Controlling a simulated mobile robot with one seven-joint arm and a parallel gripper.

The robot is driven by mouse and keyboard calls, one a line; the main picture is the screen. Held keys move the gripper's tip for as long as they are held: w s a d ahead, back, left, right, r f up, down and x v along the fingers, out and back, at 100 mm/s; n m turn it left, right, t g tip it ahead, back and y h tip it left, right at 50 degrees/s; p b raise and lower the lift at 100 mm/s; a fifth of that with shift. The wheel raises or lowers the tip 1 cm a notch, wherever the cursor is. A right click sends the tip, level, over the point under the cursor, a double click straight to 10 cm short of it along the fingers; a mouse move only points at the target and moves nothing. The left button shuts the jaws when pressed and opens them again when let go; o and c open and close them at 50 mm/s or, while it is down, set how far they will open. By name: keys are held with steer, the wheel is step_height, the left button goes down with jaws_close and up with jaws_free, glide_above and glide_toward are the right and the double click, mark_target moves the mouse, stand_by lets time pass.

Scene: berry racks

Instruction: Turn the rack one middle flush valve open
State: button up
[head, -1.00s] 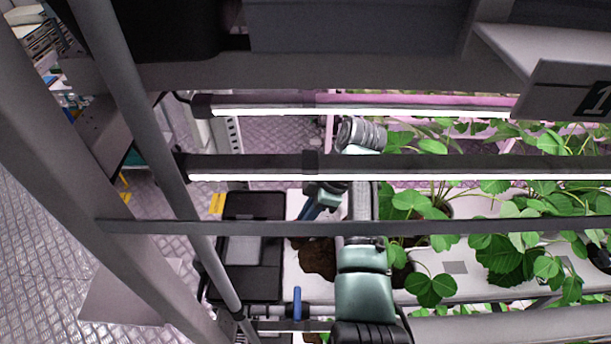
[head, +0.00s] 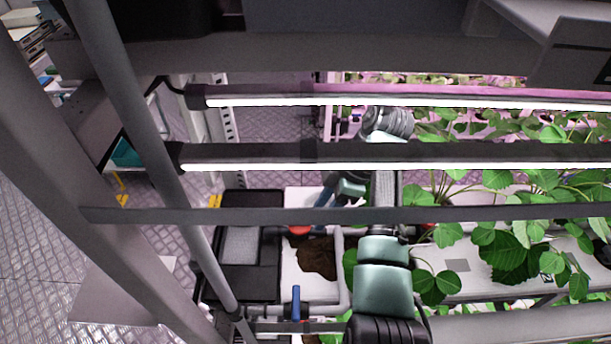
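A blue valve handle (head: 296,302) stands upright on the pipework below the white planting trough, near the bottom of the head view. A red part (head: 300,230) shows at the trough's far edge, partly behind a grey bar; I cannot tell whether it is a valve. My arm rises to the right of both and bends left behind the light bars. A dark blue, slim part (head: 325,194) shows at its far end, partly covered by the grey bar. My gripper's fingers cannot be made out, and I see no contact with the blue handle.
Leafy strawberry plants (head: 510,250) fill the right. A black tray (head: 240,285) and bare soil (head: 317,258) lie left of the arm. Grey posts (head: 150,120) stand at left.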

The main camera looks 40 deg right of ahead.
steer(key=s+d, duration=0.1)
steer(key=d, duration=0.1)
steer(key=s+d+b, duration=0.1)
steer(key=s+d, duration=0.1)
steer(key=s+d+b, duration=0.1)
steer(key=s+d, duration=0.1)
steer(key=d, duration=0.1)
steer(key=shift+s, duration=0.1)
stand_by(0.5)
